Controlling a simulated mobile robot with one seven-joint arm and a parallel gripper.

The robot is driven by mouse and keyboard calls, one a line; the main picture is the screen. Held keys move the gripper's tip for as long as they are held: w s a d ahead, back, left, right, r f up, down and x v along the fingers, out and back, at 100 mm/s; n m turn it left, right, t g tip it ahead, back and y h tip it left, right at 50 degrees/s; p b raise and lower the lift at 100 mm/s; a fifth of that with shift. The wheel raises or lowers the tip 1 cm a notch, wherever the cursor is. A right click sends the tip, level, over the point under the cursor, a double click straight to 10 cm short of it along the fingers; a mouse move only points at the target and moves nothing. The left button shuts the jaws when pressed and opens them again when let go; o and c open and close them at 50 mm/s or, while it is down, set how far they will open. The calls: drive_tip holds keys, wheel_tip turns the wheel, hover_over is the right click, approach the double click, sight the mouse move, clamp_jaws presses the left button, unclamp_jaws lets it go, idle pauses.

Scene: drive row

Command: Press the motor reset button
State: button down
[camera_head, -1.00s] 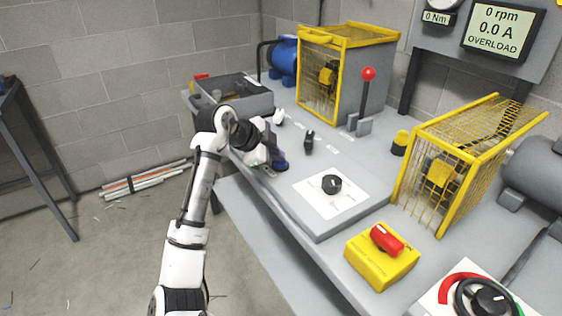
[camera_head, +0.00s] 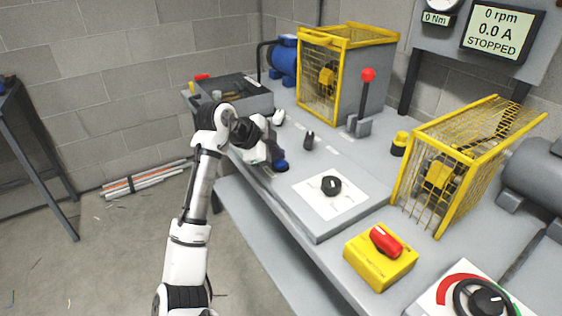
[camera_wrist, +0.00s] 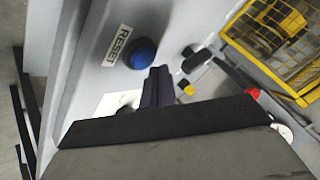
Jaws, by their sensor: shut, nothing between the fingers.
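The blue reset button (camera_wrist: 141,53) shows in the wrist view beside a plate lettered RESET (camera_wrist: 117,45). In the head view the button (camera_head: 282,166) is partly hidden behind my gripper (camera_head: 276,159). My gripper is shut and empty. In the wrist view its fingertips (camera_wrist: 159,72) are right beside the button's edge; I cannot tell whether they touch it. The display (camera_head: 502,32) on the back wall reads 0 rpm, 0.0 A, STOPPED.
A black knob (camera_head: 331,186) on a white plate sits nearby on the bench. A lever with a red ball (camera_head: 368,75) and yellow cages (camera_head: 466,160) stand behind and to the right. A yellow box with a red switch (camera_head: 381,257) is at the front.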

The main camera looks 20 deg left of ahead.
sight(277, 164)
drive_tip(key=shift+r+p, duration=2.05)
drive_tip(key=shift+r, duration=0.95)
